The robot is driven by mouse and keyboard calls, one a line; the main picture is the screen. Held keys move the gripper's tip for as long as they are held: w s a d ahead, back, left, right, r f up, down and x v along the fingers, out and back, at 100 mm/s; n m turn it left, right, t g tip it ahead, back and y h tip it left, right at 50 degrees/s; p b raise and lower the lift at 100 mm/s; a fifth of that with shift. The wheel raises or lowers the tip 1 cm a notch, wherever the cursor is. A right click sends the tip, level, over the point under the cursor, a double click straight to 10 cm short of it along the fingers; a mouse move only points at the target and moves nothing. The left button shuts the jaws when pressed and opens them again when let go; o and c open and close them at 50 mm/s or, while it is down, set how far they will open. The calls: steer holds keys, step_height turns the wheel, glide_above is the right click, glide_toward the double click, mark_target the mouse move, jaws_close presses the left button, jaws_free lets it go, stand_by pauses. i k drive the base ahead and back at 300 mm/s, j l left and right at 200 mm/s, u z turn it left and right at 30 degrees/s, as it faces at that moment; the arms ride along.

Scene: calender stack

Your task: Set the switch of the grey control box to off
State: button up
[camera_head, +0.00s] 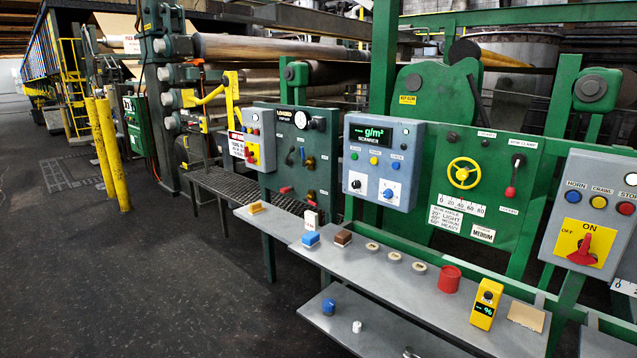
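The grey control box (612,190) stands at the right edge, partly cut off by the frame. It has a row of buttons labelled HORN, CRAWL and one cut off at the edge. Below them, a red switch handle (583,247) sits on a yellow plate (564,240) marked ON at the top and OFF at the left. The handle's narrow end points up toward ON. A smaller grey box (260,122) further left also carries a red switch on a yellow plate, too small to read. My gripper is not in view.
A grey shelf (390,290) below the panels holds blocks, a red cup (449,279) and a yellow meter (486,304). A lower shelf (375,328) holds small items. A blue-grey scanner box (383,160) hangs mid-frame. Yellow posts (113,155) stand left. The dark floor (130,270) is open.

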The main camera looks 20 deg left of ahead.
mark_target(249, 161)
steer(key=i+j+u, duration=0.8)
steer(key=i+u, duration=0.3)
steer(key=i+j+u, duration=0.1)
steer(key=i, duration=0.75)
steer(key=i+j, duration=0.15)
steer(key=i, duration=0.65)
steer(key=i+j+z, duration=0.3)
steer(key=i+z, duration=0.15)
steer(key=i, duration=0.25)
steer(key=i+j+z, duration=0.4)
steer(key=i+j, duration=0.2)
steer(key=i, duration=0.05)
